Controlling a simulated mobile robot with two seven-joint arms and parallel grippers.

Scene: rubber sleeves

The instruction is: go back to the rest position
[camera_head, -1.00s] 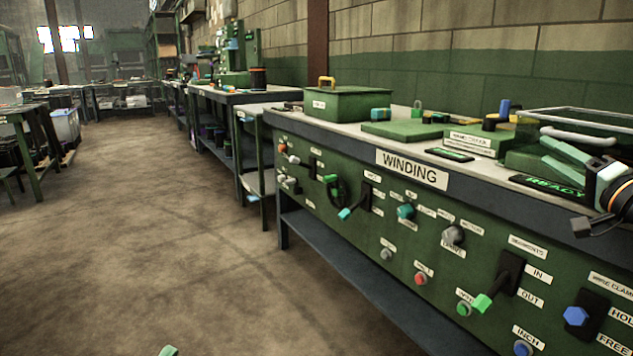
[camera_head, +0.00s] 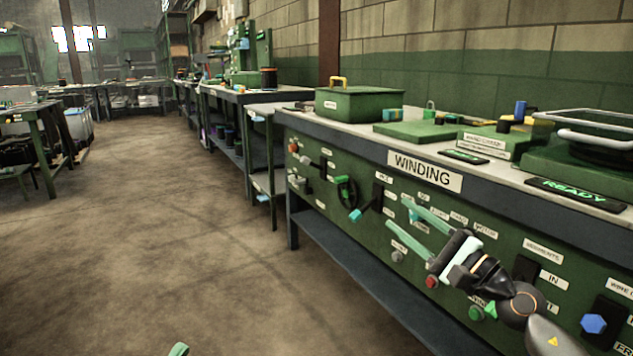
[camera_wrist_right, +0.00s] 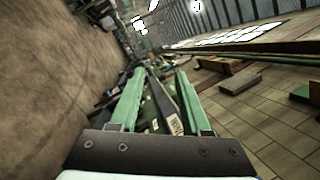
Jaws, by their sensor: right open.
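My right gripper (camera_head: 412,228) has two green fingers and comes in from the lower right of the head view. It is open and empty, in front of the green panel of the winding bench (camera_head: 330,232). Its fingers also show in the right wrist view (camera_wrist_right: 158,105), spread apart with nothing between them. A small green tip (camera_head: 179,349) at the bottom edge of the head view looks like a part of my left gripper; the rest of it is out of view, so its jaws cannot be judged.
The bench panel carries levers, knobs and a blue hexagonal knob (camera_head: 593,323). On top stand a green box (camera_head: 360,104) and a black READY sign (camera_head: 575,193). Further benches (camera_head: 240,95) line the wall. A table (camera_head: 35,115) stands at the left. The floor (camera_head: 150,240) between is clear.

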